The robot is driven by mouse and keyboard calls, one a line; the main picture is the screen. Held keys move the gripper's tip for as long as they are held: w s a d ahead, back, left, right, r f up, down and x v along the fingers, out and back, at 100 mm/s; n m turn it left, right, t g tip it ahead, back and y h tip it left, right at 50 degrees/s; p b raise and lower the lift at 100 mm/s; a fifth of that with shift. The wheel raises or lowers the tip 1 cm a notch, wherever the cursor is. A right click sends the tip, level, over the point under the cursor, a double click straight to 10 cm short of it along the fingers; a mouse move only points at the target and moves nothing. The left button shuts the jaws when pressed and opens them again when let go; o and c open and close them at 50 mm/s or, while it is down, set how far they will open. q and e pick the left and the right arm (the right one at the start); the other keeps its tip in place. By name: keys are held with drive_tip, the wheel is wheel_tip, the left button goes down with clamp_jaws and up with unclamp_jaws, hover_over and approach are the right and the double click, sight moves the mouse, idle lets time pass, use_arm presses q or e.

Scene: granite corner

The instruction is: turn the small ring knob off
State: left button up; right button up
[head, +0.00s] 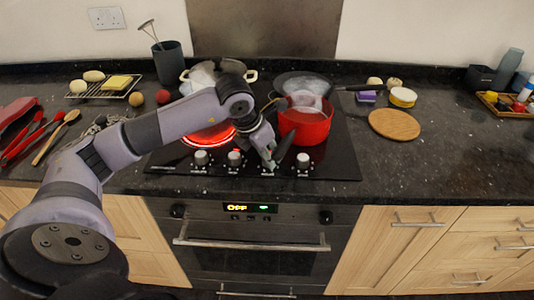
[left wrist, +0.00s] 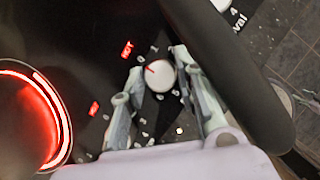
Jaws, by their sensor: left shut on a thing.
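A white round knob (left wrist: 160,76) with a red pointer line sits between the two fingers of my left gripper (left wrist: 162,92) in the left wrist view. The fingers are shut on it from both sides. Its pointer aims to the upper left, and small numbers ring it. I cannot read its ring label. In the head view my left gripper (head: 270,160) is over the knob row, at the third place from the left, and hides most of that knob. My right gripper is not in view.
Other knobs (head: 201,158) (head: 235,158) (head: 303,160) stand close on both sides. A red pot (head: 305,126) is just behind the gripper. A ring (head: 208,135) glows red at left, and red HOT signs (left wrist: 127,48) are lit. A wooden board (head: 394,124) lies right.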

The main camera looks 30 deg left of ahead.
use_arm(q)
drive_tip(key=o, duration=1.1)
drive_tip(key=shift+o, duration=0.2)
